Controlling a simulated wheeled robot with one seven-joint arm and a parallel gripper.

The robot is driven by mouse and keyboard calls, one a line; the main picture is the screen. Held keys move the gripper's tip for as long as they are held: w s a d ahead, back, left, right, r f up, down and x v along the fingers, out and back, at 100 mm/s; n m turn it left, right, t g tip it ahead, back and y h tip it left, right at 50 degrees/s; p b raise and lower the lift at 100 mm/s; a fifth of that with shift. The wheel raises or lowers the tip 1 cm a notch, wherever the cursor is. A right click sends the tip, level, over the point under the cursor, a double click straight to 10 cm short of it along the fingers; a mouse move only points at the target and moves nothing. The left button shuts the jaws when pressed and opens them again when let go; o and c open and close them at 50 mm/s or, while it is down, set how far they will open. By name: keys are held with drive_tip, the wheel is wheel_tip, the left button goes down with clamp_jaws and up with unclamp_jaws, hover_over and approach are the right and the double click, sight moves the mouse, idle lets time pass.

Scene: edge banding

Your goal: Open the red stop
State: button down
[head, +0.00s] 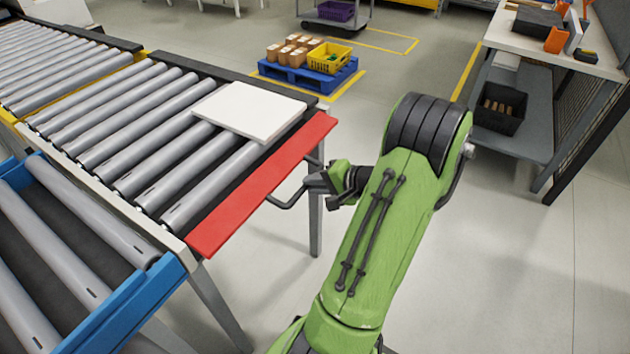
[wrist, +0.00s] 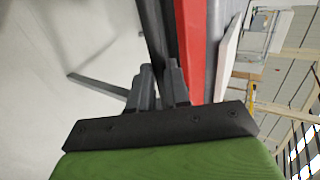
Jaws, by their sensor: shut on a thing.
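The red stop (head: 262,187) is a long flat red bar along the near right end of the roller conveyor. A dark bent handle (head: 288,201) stands out from its outer side. My gripper (head: 312,183) is at this handle, shut on it, on the right side of the bar. In the wrist view my gripper's fingers (wrist: 160,88) close around the dark handle bar, and the red stop (wrist: 190,50) runs upright just to the right. The exact contact between fingers and handle is partly hidden.
A white panel (head: 248,111) lies on the rollers (head: 150,140) behind the stop. A blue-framed conveyor (head: 120,310) is at the lower left. A blue pallet (head: 308,76) with boxes and a yellow crate stands behind. A workbench (head: 560,50) is at the right. Floor between is clear.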

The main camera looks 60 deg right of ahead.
drive_tip(key=shift+f, duration=0.1)
idle(0.3)
drive_tip(key=c, duration=1.1)
unclamp_jaws()
drive_tip(key=shift+s, duration=0.1)
drive_tip(key=p+v, duration=0.4)
drive_tip(key=v, duration=1.1)
drive_tip(key=shift+s+r+p, duration=0.25)
drive_tip(key=shift+r+p, duration=0.05)
drive_tip(key=shift+p, duration=0.05)
